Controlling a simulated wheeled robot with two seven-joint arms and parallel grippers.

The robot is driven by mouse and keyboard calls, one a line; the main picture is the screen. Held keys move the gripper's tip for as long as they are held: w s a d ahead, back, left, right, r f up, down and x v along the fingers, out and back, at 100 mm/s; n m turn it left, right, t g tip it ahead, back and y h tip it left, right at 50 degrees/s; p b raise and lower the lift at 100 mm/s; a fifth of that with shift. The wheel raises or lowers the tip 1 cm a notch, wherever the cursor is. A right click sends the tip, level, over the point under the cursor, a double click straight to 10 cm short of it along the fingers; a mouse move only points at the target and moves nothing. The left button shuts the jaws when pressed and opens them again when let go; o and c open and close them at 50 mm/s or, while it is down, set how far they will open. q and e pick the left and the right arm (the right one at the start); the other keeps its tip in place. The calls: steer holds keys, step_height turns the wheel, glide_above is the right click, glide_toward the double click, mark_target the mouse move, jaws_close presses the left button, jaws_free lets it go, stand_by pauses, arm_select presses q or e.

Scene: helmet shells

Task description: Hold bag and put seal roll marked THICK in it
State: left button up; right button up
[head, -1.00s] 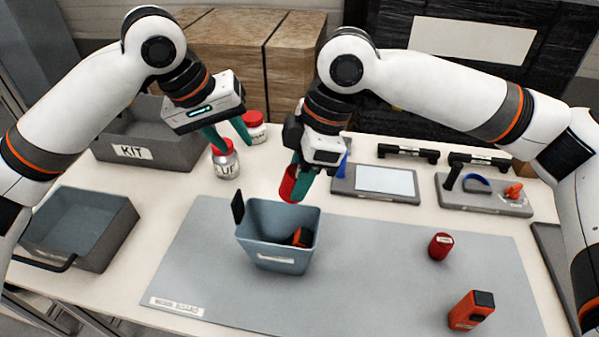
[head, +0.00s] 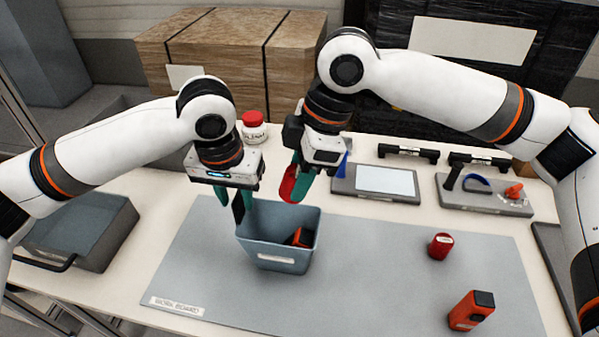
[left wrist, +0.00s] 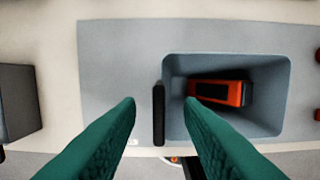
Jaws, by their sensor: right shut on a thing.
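The bag, a blue-grey open-topped container (head: 277,261), stands upright on the grey work board. A black upright tab (head: 238,207) is at its left rim. Inside lies an orange-red block with a black end (head: 301,237), also visible in the left wrist view (left wrist: 218,92). My left gripper (head: 235,195) is open around the tab; in the left wrist view its green fingers stand on either side of the tab (left wrist: 158,112), apart from it. My right gripper (head: 300,186) is shut on a red roll (head: 287,186) above the bag's back rim. Its marking is not readable.
Another red roll (head: 441,246) and an orange-red block with a black cap (head: 471,311) stand on the right of the work board (head: 380,290). A white jar with a red lid (head: 254,130) stands behind. A grey bin (head: 80,235) is at the left.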

mark_target(241, 214)
arm_select(q)
steer(key=shift+w+f, duration=0.15)
steer(key=shift+f, duration=1.1)
steer(key=shift+w+f, duration=0.15)
steer(key=shift+f, duration=1.05)
jaws_close()
steer(key=shift+d, duration=0.1)
